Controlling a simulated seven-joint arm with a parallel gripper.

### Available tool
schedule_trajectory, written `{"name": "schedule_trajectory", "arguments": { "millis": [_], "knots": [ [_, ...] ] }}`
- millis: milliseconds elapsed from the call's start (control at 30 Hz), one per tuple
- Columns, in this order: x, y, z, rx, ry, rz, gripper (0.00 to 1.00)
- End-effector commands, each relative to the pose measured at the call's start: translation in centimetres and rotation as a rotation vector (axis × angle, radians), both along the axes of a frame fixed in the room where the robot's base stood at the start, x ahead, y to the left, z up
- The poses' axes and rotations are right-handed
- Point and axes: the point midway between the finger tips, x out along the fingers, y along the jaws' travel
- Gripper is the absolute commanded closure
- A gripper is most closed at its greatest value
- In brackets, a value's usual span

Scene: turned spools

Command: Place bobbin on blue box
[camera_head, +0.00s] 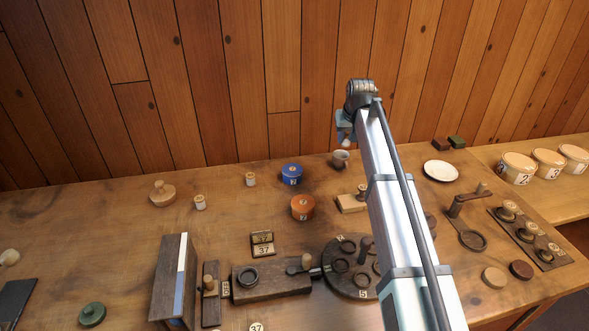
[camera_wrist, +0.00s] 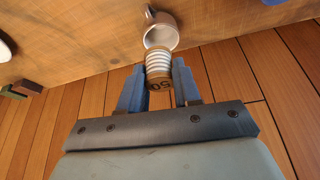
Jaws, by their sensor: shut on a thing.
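The blue box (camera_head: 291,176) is round, with a numbered label on its front, and stands towards the back of the table in the head view. Only a blue sliver (camera_wrist: 273,2) shows at the top edge of the wrist view. My gripper (camera_head: 346,130) is raised above the back of the table, to the right of the blue box. In the wrist view my gripper (camera_wrist: 158,72) is shut on a bobbin (camera_wrist: 158,63) with white thread and a wooden, numbered end. In the head view that bobbin is small and partly hidden by the fingers.
An orange round box (camera_head: 303,208) stands in front of the blue one. Two more bobbins stand left, one near (camera_head: 250,180) and one farther (camera_head: 200,203). A wooden wall closes the back.

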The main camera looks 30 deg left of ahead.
Motion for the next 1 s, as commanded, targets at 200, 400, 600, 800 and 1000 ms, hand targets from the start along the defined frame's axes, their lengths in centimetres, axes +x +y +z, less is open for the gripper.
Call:
{"name": "schedule_trajectory", "arguments": {
  "millis": [200,400,600,800,1000],
  "knots": [
    [-5.8,7.4,1.6,0.015,-0.009,0.106,0.96],
    [-10.4,12.0,2.8,0.024,-0.006,0.189,0.96],
    [-12.1,12.8,3.3,0.004,0.016,0.291,0.96],
    [-12.3,12.6,2.4,-0.012,0.014,0.333,0.96],
    [-12.3,12.5,-0.4,-0.013,0.013,0.334,0.96]
  ]
}}
